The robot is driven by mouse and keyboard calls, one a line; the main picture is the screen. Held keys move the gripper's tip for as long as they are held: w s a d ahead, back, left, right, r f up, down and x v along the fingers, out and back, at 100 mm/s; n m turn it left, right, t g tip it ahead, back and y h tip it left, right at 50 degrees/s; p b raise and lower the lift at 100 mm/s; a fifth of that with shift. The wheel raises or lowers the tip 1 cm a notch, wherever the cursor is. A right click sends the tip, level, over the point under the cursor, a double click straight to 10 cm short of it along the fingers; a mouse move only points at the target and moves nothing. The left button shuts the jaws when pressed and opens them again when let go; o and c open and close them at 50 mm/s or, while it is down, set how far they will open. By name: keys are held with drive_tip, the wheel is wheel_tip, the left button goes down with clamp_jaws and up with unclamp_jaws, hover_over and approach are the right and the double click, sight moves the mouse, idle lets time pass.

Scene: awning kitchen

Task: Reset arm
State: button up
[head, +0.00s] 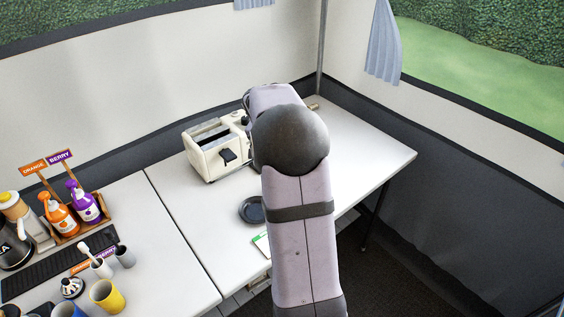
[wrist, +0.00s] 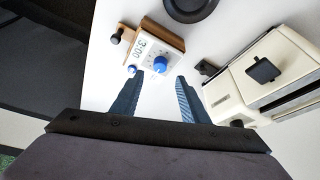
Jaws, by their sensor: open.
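My gripper (wrist: 158,95) shows in the wrist view as two dark blue fingers, spread apart with nothing between them. It hangs over the white table. A small white timer box (wrist: 155,50) with a wooden side, a blue knob and the marking 3:00 is just beyond the fingertips, apart from them as far as I can tell. A cream toaster (wrist: 265,75) is to the right of the fingers. In the head view my arm covers the middle of the table and hides the gripper; the toaster (head: 212,147) stands to its left.
A dark plate (head: 252,210) lies on the table (head: 185,215), also at the top of the wrist view (wrist: 190,8). At left are an orange bottle (head: 60,214), a purple bottle (head: 84,203), a yellow cup (head: 107,296) and a kettle (head: 14,248). The table's right part is clear.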

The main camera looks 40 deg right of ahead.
idle(0.5)
drive_tip(key=s+a+f+n+y, duration=0.1)
drive_tip(key=s+a+f+n, duration=0.2)
drive_tip(key=s+a+f+n+g+y, duration=0.1)
drive_tip(key=s+a+f+n, duration=0.1)
drive_tip(key=s+a+f, duration=0.1)
drive_tip(key=s+a+f+n+g+y, duration=0.1)
drive_tip(key=s+a+f+n, duration=0.2)
drive_tip(key=s+a, duration=0.2)
drive_tip(key=shift+n, duration=0.3)
drive_tip(key=s+a+r+n+g+y+p, duration=0.1)
drive_tip(key=s+a+r+n+p, duration=0.3)
drive_tip(key=s+a, duration=0.9)
drive_tip(key=w+a+r+n+t+p, duration=0.1)
drive_tip(key=w+a+r+p, duration=0.2)
drive_tip(key=a+r, duration=0.25)
wheel_tip(320, 180, down, 15)
drive_tip(key=b, duration=1.5)
drive_tip(key=shift+d, duration=0.3)
